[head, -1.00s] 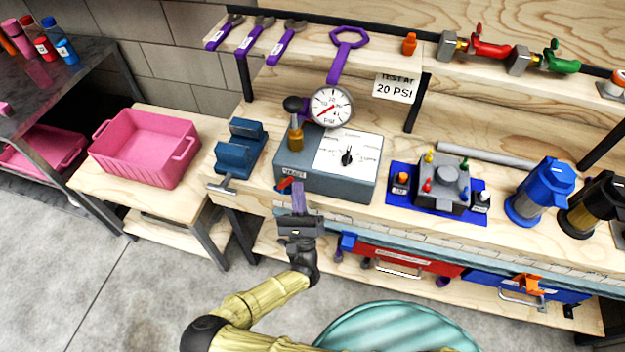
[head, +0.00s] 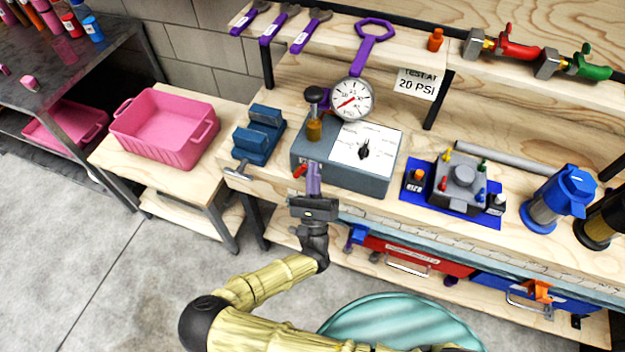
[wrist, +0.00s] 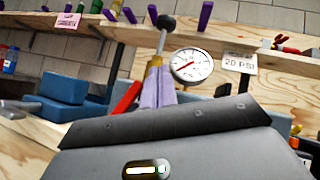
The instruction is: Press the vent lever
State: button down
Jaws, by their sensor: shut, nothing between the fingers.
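The vent lever is a small red lever (head: 300,171) at the front left of the grey test box (head: 345,178). In the wrist view the red lever (wrist: 126,99) stands tilted just left of my fingers. My gripper (head: 313,166) has lilac fingers, shut and empty, in front of the box's left end and just right of the lever. In the wrist view my gripper (wrist: 158,72) points toward the box's brass fitting with a black knob. I cannot tell whether the fingers touch the lever. The label by the lever is partly hidden by the fingers.
A round gauge (head: 352,100) rises above the box, beside the black-knobbed pump (head: 315,112). A blue vise (head: 259,136) sits to the left. A blue tray with a grey manifold (head: 462,185) is to the right. A pink bin (head: 165,130) stands on a lower table.

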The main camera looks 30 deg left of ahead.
notch_tip(320, 180, up, 6)
jog(key=shift+r, duration=0.1)
dwell(0.5)
